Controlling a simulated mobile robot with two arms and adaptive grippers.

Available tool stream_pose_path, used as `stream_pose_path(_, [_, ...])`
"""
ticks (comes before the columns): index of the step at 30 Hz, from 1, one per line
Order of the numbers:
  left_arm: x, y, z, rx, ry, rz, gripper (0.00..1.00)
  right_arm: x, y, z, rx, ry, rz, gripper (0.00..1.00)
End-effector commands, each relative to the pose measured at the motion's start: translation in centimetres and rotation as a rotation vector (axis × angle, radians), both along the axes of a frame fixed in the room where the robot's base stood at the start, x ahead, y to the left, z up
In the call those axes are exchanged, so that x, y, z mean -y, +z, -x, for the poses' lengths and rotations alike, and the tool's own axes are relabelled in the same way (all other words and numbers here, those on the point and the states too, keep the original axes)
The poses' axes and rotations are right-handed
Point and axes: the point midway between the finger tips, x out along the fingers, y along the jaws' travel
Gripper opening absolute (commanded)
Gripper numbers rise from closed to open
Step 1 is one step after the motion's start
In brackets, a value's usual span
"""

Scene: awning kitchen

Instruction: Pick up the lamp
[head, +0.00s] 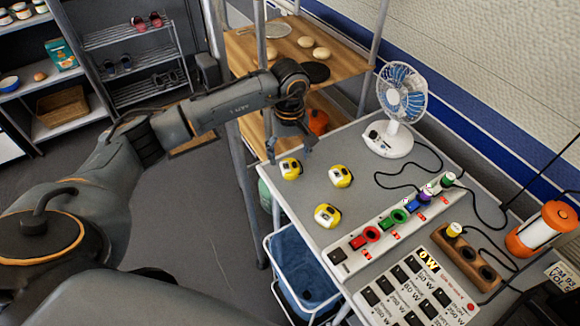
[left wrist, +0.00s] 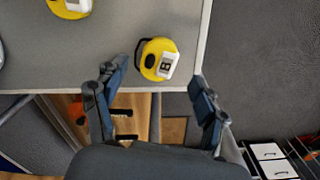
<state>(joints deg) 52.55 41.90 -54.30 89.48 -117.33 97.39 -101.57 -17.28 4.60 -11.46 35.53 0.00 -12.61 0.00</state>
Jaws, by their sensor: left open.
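An orange lantern-style lamp (head: 543,228) with a white middle stands upright at the right end of the grey table (head: 335,215) in the head view. My left gripper (head: 290,148) is open and empty at the far-left corner of the table, well away from this lamp. Between and beyond its fingertips, the left wrist view shows a small round yellow object (left wrist: 157,60) with a white numbered face, apart from the fingers. It appears to be the yellow object (head: 290,168) nearest the gripper in the head view. My right gripper is out of view.
Two more yellow objects (head: 340,176) (head: 327,215) lie nearby. A fan (head: 402,95), a power strip (head: 395,226) with coloured plugs, a wooden socket block (head: 466,258), a button panel (head: 415,292) and black cables crowd the table. A wooden shelf (head: 300,55) stands behind.

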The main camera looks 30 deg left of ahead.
Motion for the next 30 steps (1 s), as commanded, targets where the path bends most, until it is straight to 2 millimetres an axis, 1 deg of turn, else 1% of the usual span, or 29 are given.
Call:
stream_pose_path(1, [0.0, -0.5, 0.0, -0.006, 0.002, 0.001, 0.72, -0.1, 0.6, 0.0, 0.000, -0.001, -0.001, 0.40])
stream_pose_path(4, [0.0, -2.1, -0.2, -0.007, 0.002, 0.002, 0.72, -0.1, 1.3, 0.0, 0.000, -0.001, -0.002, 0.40])
stream_pose_path(6, [0.0, -3.2, -0.2, -0.006, 0.002, 0.002, 0.72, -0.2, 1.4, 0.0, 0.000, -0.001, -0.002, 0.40])
stream_pose_path(9, [0.0, -4.2, -0.3, -0.004, 0.000, 0.000, 0.72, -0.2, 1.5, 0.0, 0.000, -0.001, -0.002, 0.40])
stream_pose_path(12, [0.0, -4.6, -0.3, -0.002, 0.001, 0.002, 0.72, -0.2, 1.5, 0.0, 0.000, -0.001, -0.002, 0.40])
stream_pose_path(17, [0.0, -4.6, -0.3, -0.002, 0.001, 0.001, 0.72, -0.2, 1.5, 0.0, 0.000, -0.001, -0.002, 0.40])
stream_pose_path(18, [0.0, -4.6, -0.3, -0.002, 0.001, 0.001, 0.68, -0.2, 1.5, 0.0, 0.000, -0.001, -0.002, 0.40])
stream_pose_path(20, [0.0, -4.6, -0.3, -0.002, 0.001, 0.001, 0.55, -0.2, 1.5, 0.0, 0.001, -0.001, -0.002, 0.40])
stream_pose_path(21, [0.0, -4.6, -0.3, -0.002, 0.001, 0.001, 0.47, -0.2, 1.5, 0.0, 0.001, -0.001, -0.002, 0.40])
stream_pose_path(25, [0.0, -4.6, -0.3, -0.002, 0.001, 0.001, 0.21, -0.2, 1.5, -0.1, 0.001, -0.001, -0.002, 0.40])
stream_pose_path(26, [-0.1, -4.6, -0.3, -0.002, 0.001, 0.001, 0.17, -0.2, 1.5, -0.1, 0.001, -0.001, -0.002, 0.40])
stream_pose_path(30, [-0.1, -4.6, -0.3, -0.001, 0.001, 0.001, 0.17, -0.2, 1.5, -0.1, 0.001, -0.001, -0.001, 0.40])
